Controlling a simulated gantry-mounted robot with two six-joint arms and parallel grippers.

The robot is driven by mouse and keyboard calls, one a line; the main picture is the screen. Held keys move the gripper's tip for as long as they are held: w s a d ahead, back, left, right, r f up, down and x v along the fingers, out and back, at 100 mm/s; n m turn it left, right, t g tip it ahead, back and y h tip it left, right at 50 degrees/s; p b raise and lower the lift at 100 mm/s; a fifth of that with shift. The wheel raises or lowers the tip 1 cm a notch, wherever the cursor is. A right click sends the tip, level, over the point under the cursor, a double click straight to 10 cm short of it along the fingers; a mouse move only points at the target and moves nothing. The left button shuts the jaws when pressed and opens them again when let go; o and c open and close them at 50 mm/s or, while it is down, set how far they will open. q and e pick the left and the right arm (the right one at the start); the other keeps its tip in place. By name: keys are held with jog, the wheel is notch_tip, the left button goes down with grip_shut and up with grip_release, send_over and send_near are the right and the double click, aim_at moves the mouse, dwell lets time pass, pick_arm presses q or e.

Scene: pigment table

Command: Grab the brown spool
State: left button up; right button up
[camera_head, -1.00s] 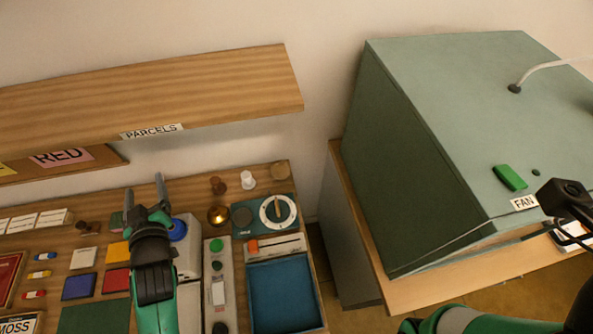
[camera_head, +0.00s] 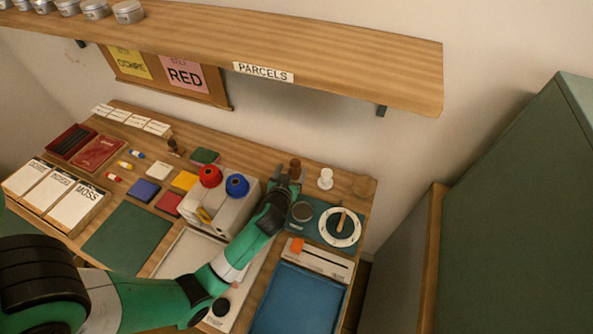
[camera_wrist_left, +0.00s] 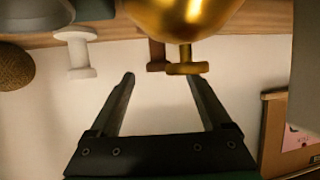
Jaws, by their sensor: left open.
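The brown spool (camera_head: 295,167) stands at the back of the table, left of the white spool (camera_head: 326,178). My left gripper (camera_head: 284,181) is open and empty, close in front of the brown spool in the head view. In the left wrist view the brown spool (camera_wrist_left: 156,56) shows beyond and between the open fingers (camera_wrist_left: 162,82), apart from them. A shiny brass piece (camera_wrist_left: 187,69) with a rounded body hides part of it. The white spool (camera_wrist_left: 77,48) stands to its left there. My right gripper is not in view.
A round tan ball (camera_head: 364,186) sits right of the white spool. A teal base with a white dial (camera_head: 339,227) lies right of my gripper. A pale box with red and blue knobs (camera_head: 225,205) stands left of my forearm. The parcels shelf (camera_head: 330,75) overhangs behind.

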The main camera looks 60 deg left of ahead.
aim_at(295, 164)
pick_arm(q)
jog(key=shift+w+a+f, duration=0.2)
jog(key=shift+a, duration=0.05)
jog(key=b+x, duration=0.1)
jog(key=x, duration=0.3)
jog(key=shift+w+a+r+b, duration=0.1)
jog(key=shift+w+a+b, duration=0.2)
jog(key=shift+b, duration=0.1)
jog(key=shift+d, duration=0.15)
grip_shut()
